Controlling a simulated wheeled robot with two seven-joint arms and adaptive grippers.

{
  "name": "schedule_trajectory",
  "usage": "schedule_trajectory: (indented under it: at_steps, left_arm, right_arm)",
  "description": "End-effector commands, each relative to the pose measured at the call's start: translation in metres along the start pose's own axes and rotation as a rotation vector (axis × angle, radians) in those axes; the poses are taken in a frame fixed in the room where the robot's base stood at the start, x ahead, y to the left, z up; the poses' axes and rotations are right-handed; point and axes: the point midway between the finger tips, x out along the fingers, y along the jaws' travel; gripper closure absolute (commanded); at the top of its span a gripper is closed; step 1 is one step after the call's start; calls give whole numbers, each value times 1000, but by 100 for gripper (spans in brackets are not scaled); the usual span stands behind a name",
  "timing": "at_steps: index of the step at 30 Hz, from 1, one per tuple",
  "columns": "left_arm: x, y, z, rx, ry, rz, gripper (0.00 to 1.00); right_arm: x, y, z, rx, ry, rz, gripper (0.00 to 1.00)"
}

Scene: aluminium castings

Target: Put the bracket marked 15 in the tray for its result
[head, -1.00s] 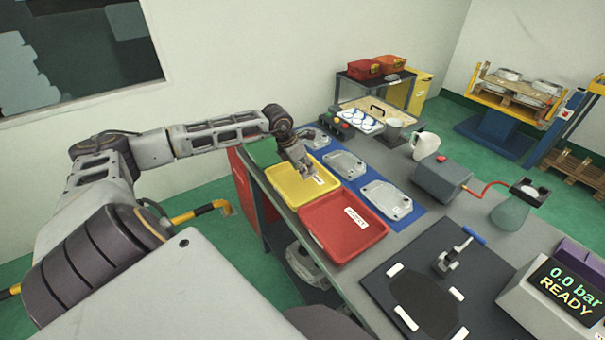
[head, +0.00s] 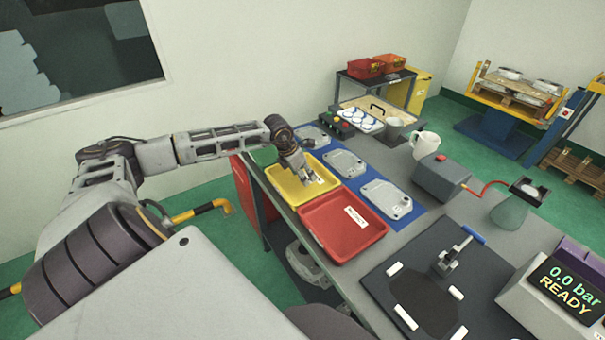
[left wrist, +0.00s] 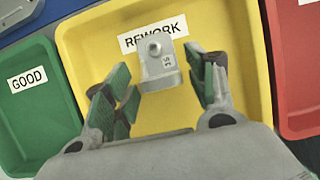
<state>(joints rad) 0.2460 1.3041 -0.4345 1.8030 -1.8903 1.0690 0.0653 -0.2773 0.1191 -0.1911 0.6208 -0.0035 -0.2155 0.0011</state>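The bracket marked 15 (left wrist: 158,62) is a small grey metal piece with a round hole or boss. In the left wrist view it is at the yellow tray (left wrist: 85,45), over part of its REWORK label (left wrist: 135,42). My left gripper (left wrist: 165,95) is open, its green-padded fingers on either side of the bracket with gaps visible. In the head view my left gripper (head: 309,178) is low over the yellow tray (head: 279,186). The green tray (left wrist: 50,120) labelled GOOD is to the left, the red tray (left wrist: 296,90) to the right. My right gripper is out of view.
Grey castings (head: 386,197) lie on a blue mat (head: 417,214) beside the trays. A dark fixture plate with a clamp (head: 452,258), a display reading 0.0 bar READY (head: 568,290), a grey box with a red button (head: 441,180) and a white mug (head: 425,145) stand further right.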

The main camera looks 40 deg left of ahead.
Motion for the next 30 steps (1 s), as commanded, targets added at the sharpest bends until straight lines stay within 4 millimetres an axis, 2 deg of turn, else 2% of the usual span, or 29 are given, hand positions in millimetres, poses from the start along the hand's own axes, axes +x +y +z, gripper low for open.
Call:
schedule_trajectory:
  at_steps: [14,20,30]
  left_arm:
    - [-2,0,1,0,0,0,38]
    - [-9,1,1,1,0,2,38]
    - [-34,1,0,2,2,2,38]
  right_arm:
    - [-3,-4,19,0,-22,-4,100]
    - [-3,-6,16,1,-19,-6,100]
    - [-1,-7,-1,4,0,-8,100]
